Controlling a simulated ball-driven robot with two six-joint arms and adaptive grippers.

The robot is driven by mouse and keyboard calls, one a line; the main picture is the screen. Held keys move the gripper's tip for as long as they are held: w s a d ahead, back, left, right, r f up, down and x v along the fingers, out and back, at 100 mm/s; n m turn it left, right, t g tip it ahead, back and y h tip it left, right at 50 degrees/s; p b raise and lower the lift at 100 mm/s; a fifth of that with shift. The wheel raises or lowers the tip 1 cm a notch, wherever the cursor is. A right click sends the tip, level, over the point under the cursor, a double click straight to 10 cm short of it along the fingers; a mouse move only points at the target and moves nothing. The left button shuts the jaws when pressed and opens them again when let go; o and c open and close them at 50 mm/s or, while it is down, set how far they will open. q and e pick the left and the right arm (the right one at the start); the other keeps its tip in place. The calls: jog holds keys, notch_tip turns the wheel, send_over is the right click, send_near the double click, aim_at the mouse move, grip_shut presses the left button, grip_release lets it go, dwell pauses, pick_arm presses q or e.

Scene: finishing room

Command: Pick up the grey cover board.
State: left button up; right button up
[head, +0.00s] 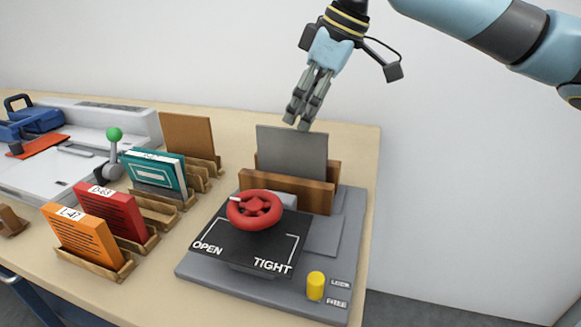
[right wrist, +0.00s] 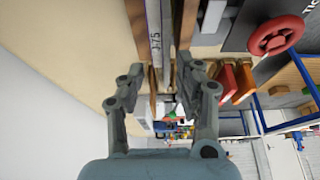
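The grey cover board (head: 292,150) stands upright between the brown wooden jaws (head: 290,190) of the press at the right of the bench. My right gripper (head: 297,122) points down just above its top edge, toward the left part. In the right wrist view, a pale narrow strip marked J-75 (right wrist: 156,42) runs between two brown wooden pieces; it appears to be the board's top edge. There my right gripper (right wrist: 164,72) has its fingers spread, one on each side of the strip's line, with nothing held. Contact is not visible. My left gripper is not in view.
The press has a red handwheel (head: 254,209) in front and a yellow knob (head: 316,285). Orange (head: 84,240), red (head: 112,212) and teal (head: 155,172) books stand in wooden racks to the left. A brown board (head: 188,138) stands behind. A green-knobbed lever (head: 114,135) stands farther left.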

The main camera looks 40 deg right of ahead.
aim_at(291, 136)
jog(key=shift+w+a+f, duration=0.15)
jog(key=shift+a+f, duration=0.1)
jog(key=shift+f, duration=0.25)
jog(key=b+x, duration=0.1)
jog(key=x, duration=0.2)
jog(key=shift+a+f, duration=0.2)
jog(key=shift+a, duration=0.05)
jog(key=shift+w+f, duration=0.15)
jog(key=shift+f, duration=0.2)
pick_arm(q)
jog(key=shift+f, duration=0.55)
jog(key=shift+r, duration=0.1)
pick_arm(e)
grip_shut()
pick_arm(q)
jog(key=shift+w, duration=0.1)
